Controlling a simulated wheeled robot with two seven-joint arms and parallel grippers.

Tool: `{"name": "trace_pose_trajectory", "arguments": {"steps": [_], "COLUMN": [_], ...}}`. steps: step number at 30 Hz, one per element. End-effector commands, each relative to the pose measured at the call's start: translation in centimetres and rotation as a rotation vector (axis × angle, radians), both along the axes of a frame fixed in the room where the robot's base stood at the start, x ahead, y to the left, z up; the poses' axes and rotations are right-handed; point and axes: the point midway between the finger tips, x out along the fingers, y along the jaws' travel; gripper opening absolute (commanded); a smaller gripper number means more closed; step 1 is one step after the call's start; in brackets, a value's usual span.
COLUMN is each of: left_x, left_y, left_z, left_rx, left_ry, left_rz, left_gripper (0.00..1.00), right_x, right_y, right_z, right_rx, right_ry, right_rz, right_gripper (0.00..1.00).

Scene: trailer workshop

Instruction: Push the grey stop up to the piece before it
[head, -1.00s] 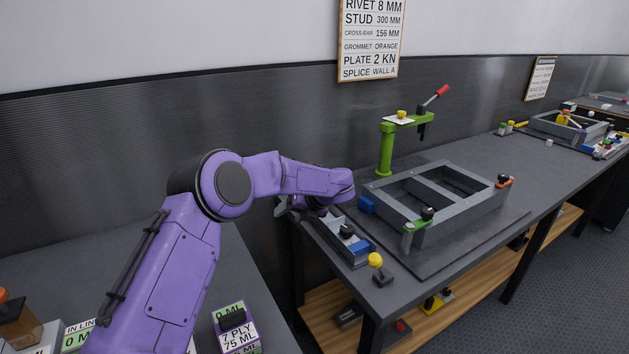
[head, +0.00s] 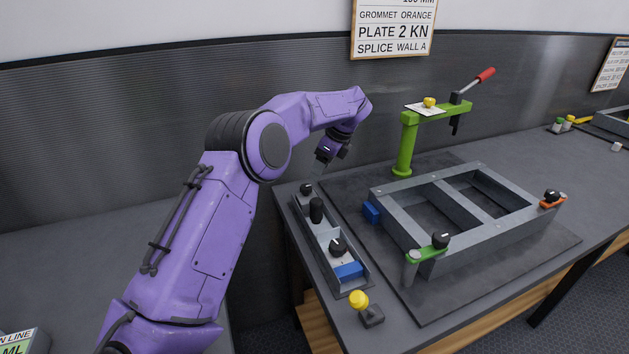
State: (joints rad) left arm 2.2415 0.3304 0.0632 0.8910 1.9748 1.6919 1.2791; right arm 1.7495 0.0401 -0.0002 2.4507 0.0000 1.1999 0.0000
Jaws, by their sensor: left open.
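A narrow grey channel (head: 304,226) lies along the left end of the workbench. In it a black upright handle (head: 316,210) stands towards the far half; the stop's grey body beneath is hard to make out. Nearer, a pale grey piece with a black knob (head: 337,246) sits against or close to a blue block (head: 348,270) at the near end. A gap shows between handle and knob piece. My left gripper (head: 318,168) is open and empty, pointing down above the channel's far end, beyond the upright handle. Its fingertips are small and dark. My right gripper is out of view.
A black knob (head: 306,188) stands at the channel's far end. A yellow-topped joystick (head: 360,302) stands at the near corner. A grey frame (head: 460,247) with clamps lies on a dark mat to the right. A green press (head: 405,145) stands behind it.

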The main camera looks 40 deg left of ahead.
Motion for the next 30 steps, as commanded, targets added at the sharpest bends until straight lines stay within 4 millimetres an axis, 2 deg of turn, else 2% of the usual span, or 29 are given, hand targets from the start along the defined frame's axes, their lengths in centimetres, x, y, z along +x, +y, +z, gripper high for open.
{"name": "trace_pose_trajectory", "arguments": {"steps": [3,9,13,20,24,26,30], "left_x": [-0.8,-1.1,-1.1,-1.0,-1.0,-1.0,-1.0], "left_y": [1.5,2.7,2.9,2.9,2.9,2.9,2.8], "left_z": [-2.4,-5.6,-6.4,-6.6,-6.6,-6.6,-6.7], "left_rx": [-0.002,0.000,0.000,0.001,0.001,0.002,0.001], "left_ry": [0.005,0.003,0.002,0.001,0.001,0.001,0.001], "left_rz": [0.008,0.006,0.004,0.001,0.001,0.001,0.000], "left_gripper": [0.63,0.63,0.63,0.63,0.18,0.00,0.00], "right_x": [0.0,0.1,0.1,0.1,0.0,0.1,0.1], "right_y": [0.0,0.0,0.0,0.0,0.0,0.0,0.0], "right_z": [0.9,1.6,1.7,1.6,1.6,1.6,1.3], "right_rx": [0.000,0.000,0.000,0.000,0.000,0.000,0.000], "right_ry": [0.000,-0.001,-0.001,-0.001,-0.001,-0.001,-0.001], "right_rz": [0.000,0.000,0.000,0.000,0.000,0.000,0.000], "right_gripper": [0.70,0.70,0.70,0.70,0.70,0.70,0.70]}}
